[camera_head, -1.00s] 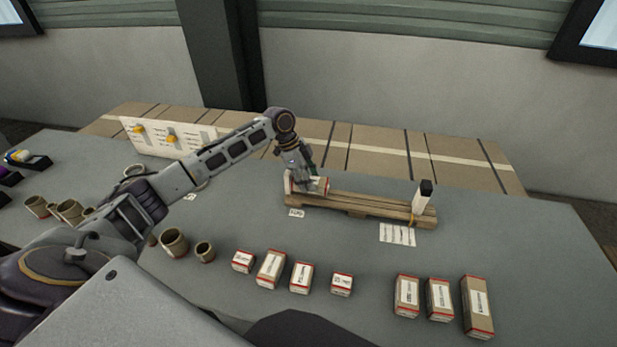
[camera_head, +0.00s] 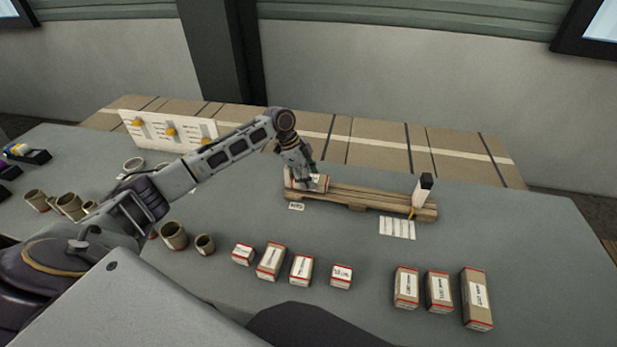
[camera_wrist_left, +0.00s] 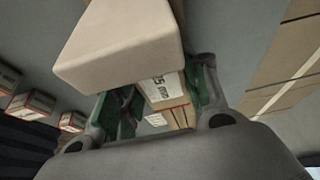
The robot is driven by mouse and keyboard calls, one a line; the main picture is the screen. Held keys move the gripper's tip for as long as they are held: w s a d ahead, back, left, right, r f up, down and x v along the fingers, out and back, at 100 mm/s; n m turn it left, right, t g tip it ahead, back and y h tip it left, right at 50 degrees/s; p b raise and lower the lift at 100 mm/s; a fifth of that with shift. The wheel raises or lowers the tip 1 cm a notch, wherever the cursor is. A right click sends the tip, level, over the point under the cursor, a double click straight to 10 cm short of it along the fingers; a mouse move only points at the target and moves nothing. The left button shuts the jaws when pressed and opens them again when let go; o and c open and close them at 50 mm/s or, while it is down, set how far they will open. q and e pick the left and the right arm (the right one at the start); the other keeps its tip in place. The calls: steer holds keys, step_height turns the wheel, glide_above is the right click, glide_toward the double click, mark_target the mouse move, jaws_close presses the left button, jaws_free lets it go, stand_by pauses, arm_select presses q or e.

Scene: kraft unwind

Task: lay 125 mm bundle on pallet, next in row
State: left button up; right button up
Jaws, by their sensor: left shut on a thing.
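My left gripper (camera_head: 308,178) is over the pallet's left end, shut on a kraft bundle (camera_head: 321,184) with red edges. I cannot tell whether the bundle touches the pallet. My right gripper is not in view.
Several red-edged bundles (camera_head: 271,262) lie along the table front, with larger ones at right (camera_head: 477,298). Kraft rolls (camera_head: 174,236) stand at left. A white board with yellow knobs (camera_head: 170,132) is behind. A printed sheet (camera_head: 397,228) lies before the pallet, whose middle is clear.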

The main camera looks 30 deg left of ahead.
arm_select(q)
steer(key=shift+f, duration=0.15)
stand_by(0.3)
steer(key=o, duration=1.1)
steer(key=shift+o, duration=0.2)
steer(key=v, duration=1.2)
steer(key=shift+a+f, duration=0.1)
stand_by(0.4)
